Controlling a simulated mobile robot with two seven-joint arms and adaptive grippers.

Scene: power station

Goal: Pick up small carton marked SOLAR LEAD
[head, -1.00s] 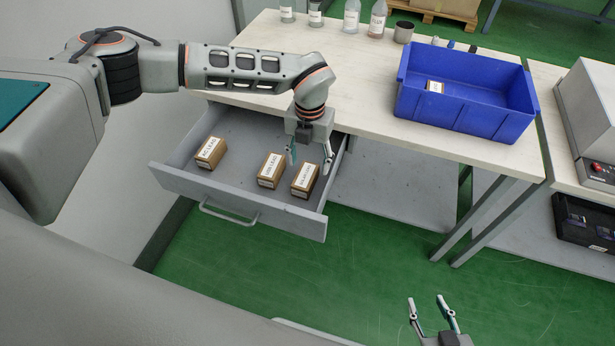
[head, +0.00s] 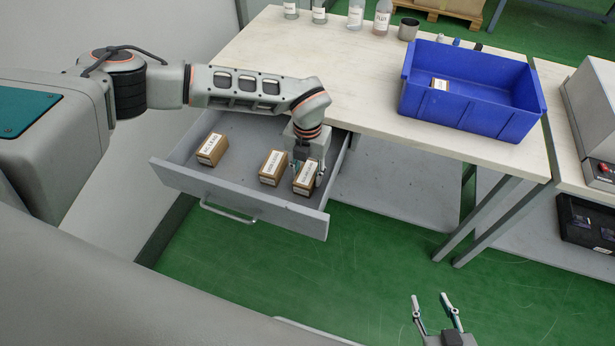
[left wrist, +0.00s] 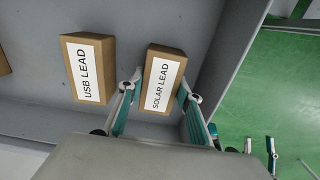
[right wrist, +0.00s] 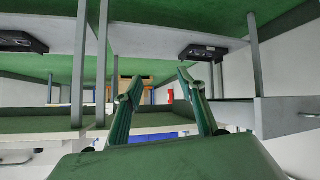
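The small carton marked SOLAR LEAD (left wrist: 162,82) is a brown box with a white label. It lies in the open grey drawer (head: 250,201), and in the head view it is the rightmost carton (head: 307,177). My left gripper (head: 307,172) is down at this carton. In the left wrist view the open fingers (left wrist: 160,88) stand on either side of it, close to its sides; I cannot tell whether they touch. My right gripper (head: 437,303) is open and empty above the green floor, and its spread fingers also show in the right wrist view (right wrist: 160,80).
The USB LEAD carton (left wrist: 88,70) lies just left of the SOLAR LEAD carton. Another carton (head: 212,149) is further left in the drawer. The drawer's right wall is close to my left gripper. A blue bin (head: 465,113) and several bottles stand on the table (head: 270,45).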

